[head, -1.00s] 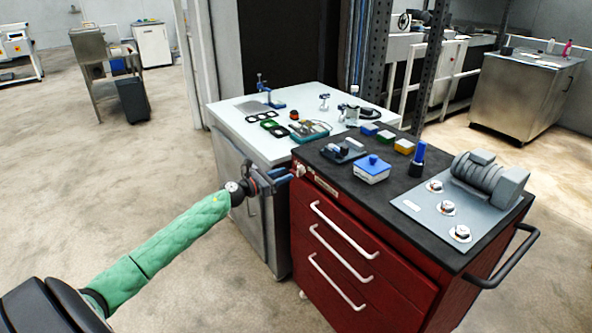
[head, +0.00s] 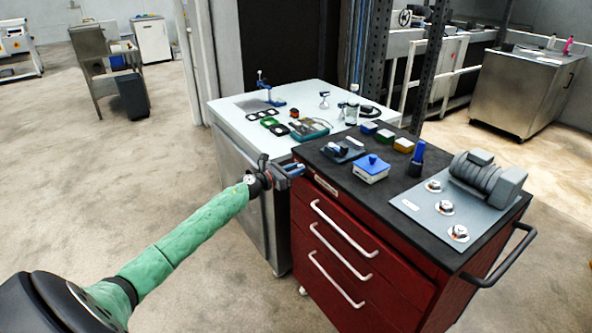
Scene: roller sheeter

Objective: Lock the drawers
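The red drawer cabinet (head: 322,232) stands right of centre with its drawers shut. Three white handles, the top one (head: 345,229) among them, run across its front. A small pale label (head: 326,186) sits near its upper left corner. My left gripper (head: 299,171) is at that upper left corner, with its fingers pointing right at the cabinet. The fingers cover the spot where a small pale lock knob showed before. I cannot tell whether they touch or grip it. My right gripper is not in view.
The black cabinet top holds a blue-lidded box (head: 371,169), a blue bottle (head: 416,158) and a grey roller machine (head: 484,178). A white-topped bench (head: 226,113) with tools adjoins on the left. The floor (head: 120,200) at left is clear.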

